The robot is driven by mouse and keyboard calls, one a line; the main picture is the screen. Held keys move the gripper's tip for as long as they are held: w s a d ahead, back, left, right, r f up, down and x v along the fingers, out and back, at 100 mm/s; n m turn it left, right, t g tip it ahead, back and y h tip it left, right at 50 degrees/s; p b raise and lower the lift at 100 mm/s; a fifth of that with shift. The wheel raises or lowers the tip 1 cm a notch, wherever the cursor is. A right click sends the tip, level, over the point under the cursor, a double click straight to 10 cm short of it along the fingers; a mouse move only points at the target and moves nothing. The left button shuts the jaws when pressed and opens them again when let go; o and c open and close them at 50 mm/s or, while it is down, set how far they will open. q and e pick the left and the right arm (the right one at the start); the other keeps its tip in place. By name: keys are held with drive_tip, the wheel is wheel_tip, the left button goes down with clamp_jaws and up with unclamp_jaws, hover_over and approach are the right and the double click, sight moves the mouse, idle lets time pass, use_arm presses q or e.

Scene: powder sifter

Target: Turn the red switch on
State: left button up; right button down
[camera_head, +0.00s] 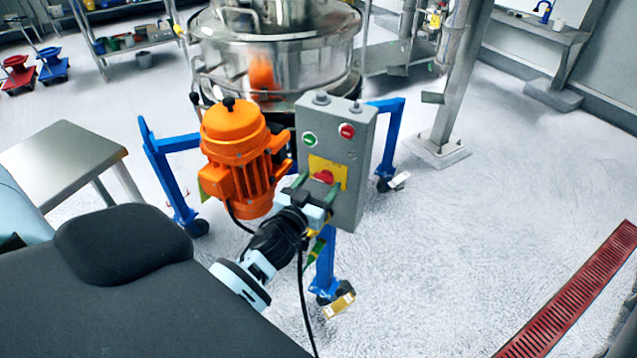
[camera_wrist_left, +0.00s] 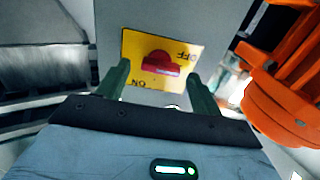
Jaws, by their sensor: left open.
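The red switch (camera_head: 323,176) is a rotary knob on a yellow plate, low on the front of a grey control box (camera_head: 351,125). In the left wrist view the red switch (camera_wrist_left: 160,64) has its grip bar lying roughly crosswise. The yellow plate (camera_wrist_left: 133,45) reads OFF and ON upside down, OFF at upper right and ON at lower left. My left gripper (camera_head: 316,190) is in front of the switch. Its green fingers (camera_wrist_left: 160,84) are open, one on each side of the knob, with visible gaps to it. My right gripper is not in view.
An orange motor (camera_head: 237,150) is close to the left of the box. Green (camera_head: 309,139) and red (camera_head: 347,131) push buttons sit above the switch. A steel sifter (camera_head: 290,55) stands behind on blue legs (camera_head: 388,140).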

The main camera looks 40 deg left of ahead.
use_arm(q)
drive_tip(key=shift+w, duration=0.35)
drive_tip(key=shift+c, duration=0.5)
drive_tip(key=c, duration=0.9)
